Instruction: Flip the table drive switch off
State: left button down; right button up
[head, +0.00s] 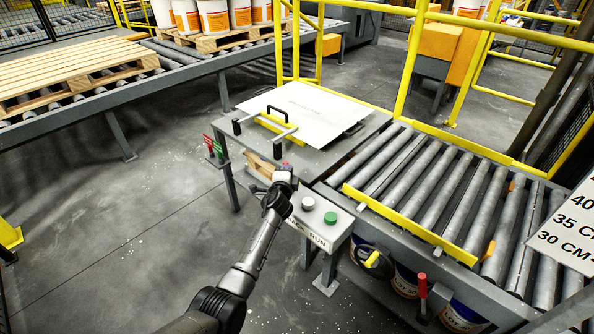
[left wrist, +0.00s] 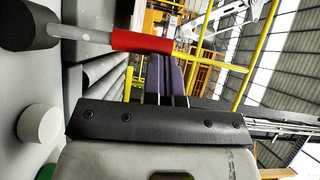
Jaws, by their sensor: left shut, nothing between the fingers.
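The control box (head: 322,218) stands at the corner of the roller table, with a white button (head: 308,203), a green button (head: 331,217) and a label partly reading "RUN". In the left wrist view a lever switch with a red grip (left wrist: 140,42) and metal shaft (left wrist: 83,33) stands out from the box's face, beyond the white button (left wrist: 40,123). My left gripper (head: 285,167) is over the box's far end and hides most of the switch in the head view. Its fingers (left wrist: 166,75) are shut and empty, tips close to the red grip; I cannot tell if they touch. My right gripper is out of view.
A grey table with a white sheet (head: 305,112) and black handle lies just beyond the box. The roller table (head: 430,190) with a yellow bar is to the right. Red and green levers (head: 212,148) are on the left side. Yellow rails stand behind.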

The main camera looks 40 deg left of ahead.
pick_arm(q)
jog(key=a+p, duration=0.1)
jog(key=a, duration=0.1)
jog(key=a+n, duration=0.1)
jog(key=shift+w+a+n+g+h+p, duration=0.15)
jog(key=shift+a+n+g+h+p, duration=0.15)
jog(key=shift+a+h+p, duration=0.1)
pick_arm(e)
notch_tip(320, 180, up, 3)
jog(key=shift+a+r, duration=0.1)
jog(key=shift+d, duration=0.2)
pick_arm(q)
jog(key=w+d+r+p+v, duration=0.1)
jog(key=d+p+v, duration=0.1)
jog(key=p+v, duration=0.5)
jog(key=v, duration=0.5)
jog(key=shift+d+r, duration=0.25)
jog(key=shift+d, duration=0.2)
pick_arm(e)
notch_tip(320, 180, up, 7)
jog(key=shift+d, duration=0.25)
